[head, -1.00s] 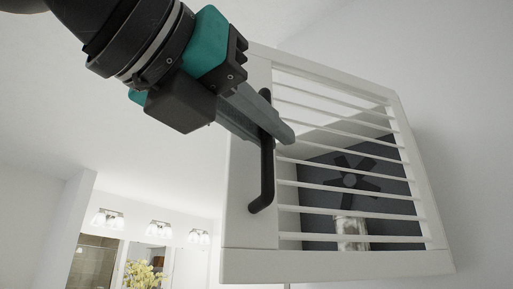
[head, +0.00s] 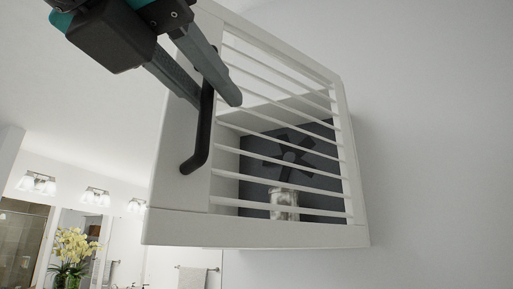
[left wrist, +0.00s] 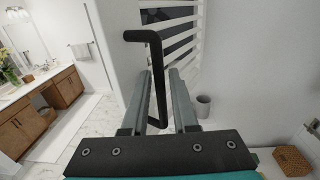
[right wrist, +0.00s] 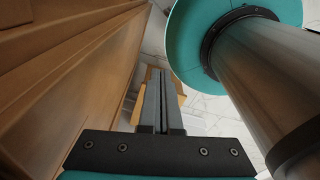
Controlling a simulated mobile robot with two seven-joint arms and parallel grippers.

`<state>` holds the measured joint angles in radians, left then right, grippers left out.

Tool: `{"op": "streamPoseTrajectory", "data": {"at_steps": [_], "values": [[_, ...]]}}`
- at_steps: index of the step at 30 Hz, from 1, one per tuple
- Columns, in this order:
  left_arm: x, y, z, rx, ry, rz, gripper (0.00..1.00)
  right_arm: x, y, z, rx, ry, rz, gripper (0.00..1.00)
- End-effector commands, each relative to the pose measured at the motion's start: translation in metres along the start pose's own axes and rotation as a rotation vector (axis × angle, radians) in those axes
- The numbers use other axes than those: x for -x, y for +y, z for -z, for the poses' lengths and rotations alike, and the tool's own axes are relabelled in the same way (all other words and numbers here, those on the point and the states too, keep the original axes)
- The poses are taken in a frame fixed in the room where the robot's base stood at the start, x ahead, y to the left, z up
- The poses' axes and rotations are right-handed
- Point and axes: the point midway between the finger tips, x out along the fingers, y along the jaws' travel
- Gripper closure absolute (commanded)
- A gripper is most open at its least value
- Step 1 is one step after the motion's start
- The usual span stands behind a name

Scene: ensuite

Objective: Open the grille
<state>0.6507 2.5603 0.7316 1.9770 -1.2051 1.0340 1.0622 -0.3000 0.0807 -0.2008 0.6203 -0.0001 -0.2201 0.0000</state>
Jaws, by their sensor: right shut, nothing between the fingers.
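The grille (head: 282,166), a white frame with slats, closes the front of a wall cabinet. Its black bar handle (head: 204,120) is on the left side of the frame. In the left wrist view the handle (left wrist: 158,75) passes between the fingers of my left gripper (left wrist: 166,85), nearer the left finger. In the head view my left gripper (head: 216,98) reaches in from upper left, one finger on each side of the handle, with a gap between them. My right gripper (right wrist: 161,75) is shut and empty, low beside brown wooden furniture.
A glass jar (head: 285,205) and a dark panel with a cross shape (head: 290,156) show behind the slats. The wall right of the cabinet is bare. The brown furniture (right wrist: 75,75) stands close to the left of my right gripper.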

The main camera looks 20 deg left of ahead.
Motion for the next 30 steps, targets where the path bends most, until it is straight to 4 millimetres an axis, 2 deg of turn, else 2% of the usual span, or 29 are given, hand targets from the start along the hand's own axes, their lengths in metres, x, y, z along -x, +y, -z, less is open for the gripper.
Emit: {"op": "streamPoseTrajectory", "data": {"at_steps": [5,10,24,30], "values": [[0.001,0.000,0.000,0.000,0.000,0.000,0.73,0.000,0.000,0.000,0.000,0.000,0.000,1.00],[0.017,0.000,0.000,0.002,-0.004,0.000,0.73,-0.003,0.000,0.000,0.000,0.000,0.000,1.00],[0.122,0.000,-0.001,0.001,-0.004,0.001,0.73,-0.006,0.000,0.000,-0.001,0.000,-0.001,1.00],[0.147,0.000,-0.001,0.000,-0.002,0.000,0.73,-0.005,0.000,0.000,-0.001,0.000,-0.001,1.00]]}}
